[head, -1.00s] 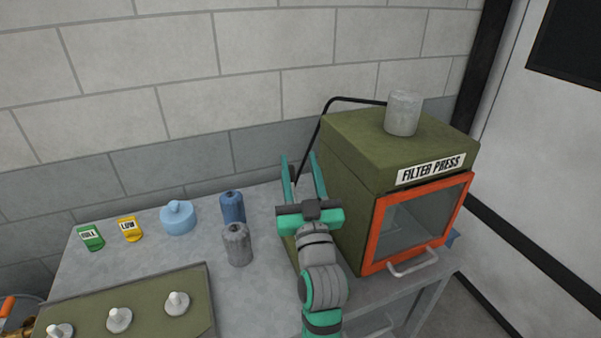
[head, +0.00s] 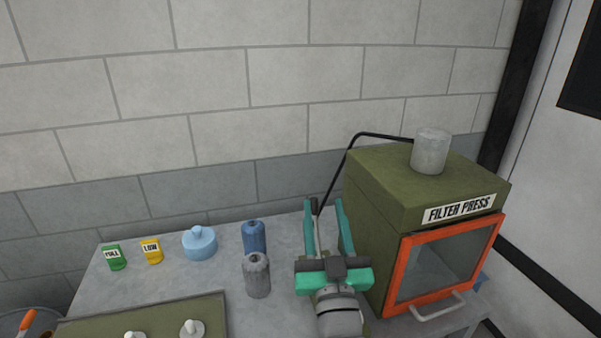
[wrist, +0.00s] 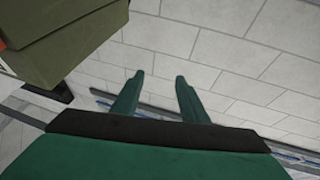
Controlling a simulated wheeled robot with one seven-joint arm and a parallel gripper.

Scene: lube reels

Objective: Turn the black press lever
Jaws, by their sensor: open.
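The olive-green filter press (head: 375,200) stands on the right of the table in the head view, with an orange-framed window door. A slim grey rod with a black grip (head: 315,206), which looks like the press lever, shows left of the press, between my fingers as seen in the head view. My gripper (head: 325,204) is open, its two teal fingers pointing toward the wall. Whether the fingers touch the lever cannot be told. The lever's lower end is hidden by my gripper. In the wrist view my open gripper (wrist: 160,78) shows nothing between the fingers.
A thin black tube (head: 357,140) arches from the press top down its left side. A grey cylinder (head: 430,152) stands on top. Blue (head: 254,238) and grey canisters (head: 257,275) stand close left of my gripper. A light-blue pot (head: 200,243) is farther left.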

